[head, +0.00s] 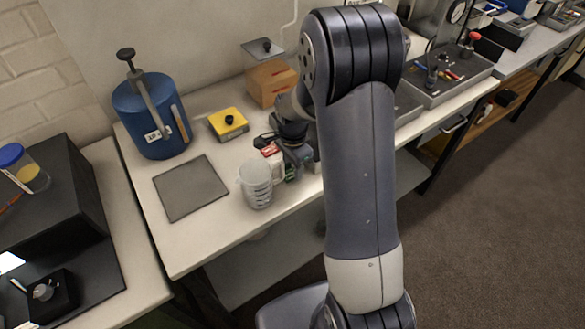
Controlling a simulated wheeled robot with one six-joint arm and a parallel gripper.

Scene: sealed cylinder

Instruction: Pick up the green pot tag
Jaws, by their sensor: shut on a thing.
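My gripper (289,166) is low over the white bench, just behind and to the right of a clear measuring jug (257,186). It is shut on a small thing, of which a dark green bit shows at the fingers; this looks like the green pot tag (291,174). The fingers and most of the tag are small and partly hidden by the jug's handle and my wrist. I cannot tell whether the tag is clear of the bench.
A small red item (270,150) lies just left of my gripper. A blue cylinder (151,116) with a clamp, a yellow box (228,123), a cardboard box (270,82) and a flat grey mat (190,187) are on the bench. Grey trays (450,85) stand at right.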

